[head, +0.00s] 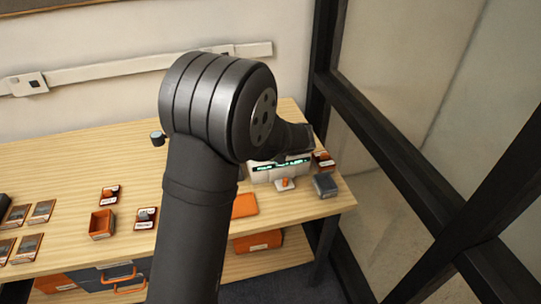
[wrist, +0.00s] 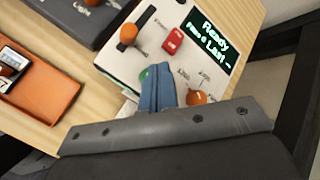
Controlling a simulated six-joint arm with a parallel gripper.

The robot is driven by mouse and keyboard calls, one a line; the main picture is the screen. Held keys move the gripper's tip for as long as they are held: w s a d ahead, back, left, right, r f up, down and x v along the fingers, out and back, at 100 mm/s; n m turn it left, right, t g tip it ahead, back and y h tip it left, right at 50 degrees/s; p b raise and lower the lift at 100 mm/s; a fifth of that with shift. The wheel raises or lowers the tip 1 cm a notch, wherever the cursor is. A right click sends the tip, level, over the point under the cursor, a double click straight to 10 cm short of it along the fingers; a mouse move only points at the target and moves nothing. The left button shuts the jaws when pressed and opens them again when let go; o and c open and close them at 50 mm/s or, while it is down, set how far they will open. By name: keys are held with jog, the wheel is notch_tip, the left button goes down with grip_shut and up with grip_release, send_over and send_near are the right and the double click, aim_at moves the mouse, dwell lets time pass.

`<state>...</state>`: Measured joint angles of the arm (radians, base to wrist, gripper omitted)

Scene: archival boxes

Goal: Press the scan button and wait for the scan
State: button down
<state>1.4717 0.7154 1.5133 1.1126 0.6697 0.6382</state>
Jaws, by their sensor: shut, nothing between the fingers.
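The white scanner console (head: 262,173) stands at the right end of the table, with a lit green display. In the wrist view its panel (wrist: 130,62) shows a screen (wrist: 210,42) reading "Ready" with "Last" below. The panel carries a red button (wrist: 172,41), an orange-knobbed slider (wrist: 128,34), an orange knob (wrist: 196,97) and a green button (wrist: 145,77). The green button is partly hidden by my fingers. My gripper (wrist: 157,70) is shut and empty, its blue fingertips over the panel right beside the green button. I cannot tell whether they touch. My arm hides the gripper in the head view.
A dark grey box (wrist: 84,16) marked "Light" adjoins the console. An orange tray (wrist: 45,98) lies beside it. An open orange box (head: 101,224) and several cards stand at the left. A dark-framed partition (head: 375,130) rises close to the table's right end.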

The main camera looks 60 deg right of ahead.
jog(key=shift+f, duration=0.15)
dwell(0.3)
jog(key=shift+f, duration=0.3)
jog(key=shift+f, duration=0.45)
dwell(0.5)
dwell(0.4)
jog(key=shift+r, duration=0.9)
jog(key=shift+r, duration=2.5)
jog(key=shift+f, duration=0.1)
dwell(1.0)
jog(key=shift+r, duration=2)
